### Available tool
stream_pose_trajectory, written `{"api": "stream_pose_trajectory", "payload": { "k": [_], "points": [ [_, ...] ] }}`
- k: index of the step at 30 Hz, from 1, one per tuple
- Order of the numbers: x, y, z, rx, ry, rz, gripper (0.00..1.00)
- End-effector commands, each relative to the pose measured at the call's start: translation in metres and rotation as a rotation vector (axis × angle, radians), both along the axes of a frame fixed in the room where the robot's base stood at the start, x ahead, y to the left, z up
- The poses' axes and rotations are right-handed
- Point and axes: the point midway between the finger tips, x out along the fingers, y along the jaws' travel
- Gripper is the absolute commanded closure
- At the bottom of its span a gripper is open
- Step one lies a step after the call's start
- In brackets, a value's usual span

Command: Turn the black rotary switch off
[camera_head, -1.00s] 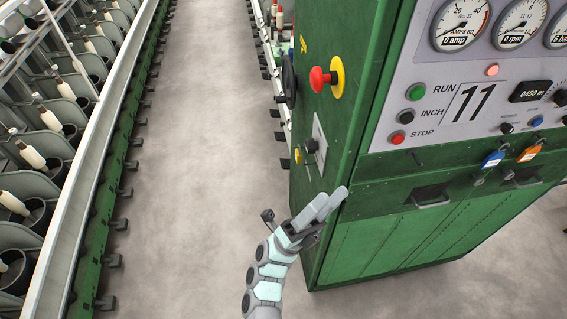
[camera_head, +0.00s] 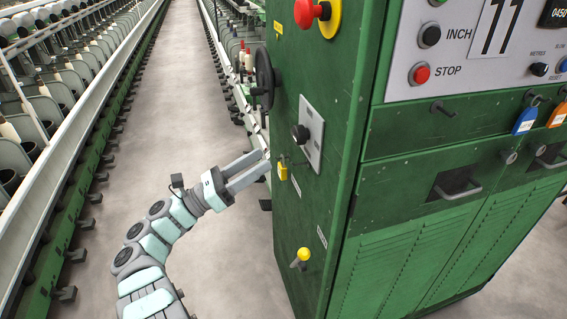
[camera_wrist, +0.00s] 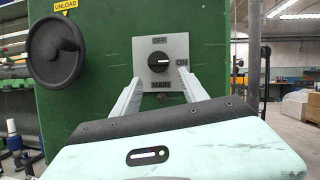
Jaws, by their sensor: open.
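The black rotary switch (camera_wrist: 158,63) sits on a grey plate (camera_wrist: 181,45) on the cabinet's green side. The plate reads OFF at the top, ON at the right and MAIN below. The knob's white mark points right, toward ON. In the head view the switch (camera_head: 301,134) sticks out from its plate, above and right of my gripper (camera_head: 267,165). My gripper is open and empty. In the wrist view its two fingers (camera_wrist: 160,92) reach up on either side of the plate's lower part, with the knob between and beyond them. The gripper appears apart from the switch.
A black handwheel (camera_wrist: 57,51) is on the same green side, left of the switch. A yellow padlock (camera_head: 282,170) hangs below the switch, and a yellow-knobbed lever (camera_head: 303,255) sits lower. A red emergency button (camera_head: 308,12) is above. The aisle floor (camera_head: 180,110) is clear.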

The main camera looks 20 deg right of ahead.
Motion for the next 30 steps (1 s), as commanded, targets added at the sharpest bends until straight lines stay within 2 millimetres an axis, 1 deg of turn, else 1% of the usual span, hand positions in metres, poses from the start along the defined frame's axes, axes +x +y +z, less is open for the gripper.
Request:
{"api": "stream_pose_trajectory", "payload": {
  "k": [1, 2, 5, 7, 15, 21, 25, 30],
  "points": [
    [0.001, 0.000, -0.004, 0.008, -0.013, 0.003, 0.49],
    [0.001, 0.000, -0.003, 0.011, -0.019, 0.005, 0.49],
    [0.002, -0.004, 0.002, 0.016, -0.024, 0.007, 0.49],
    [0.002, -0.012, 0.007, 0.016, -0.024, 0.005, 0.49],
    [0.005, -0.058, 0.027, 0.015, -0.023, 0.003, 0.49],
    [0.008, -0.086, 0.036, 0.014, -0.022, 0.004, 0.49],
    [0.009, -0.096, 0.039, 0.014, -0.023, 0.004, 0.49],
    [0.009, -0.099, 0.039, 0.014, -0.023, 0.005, 0.49]
  ]
}}
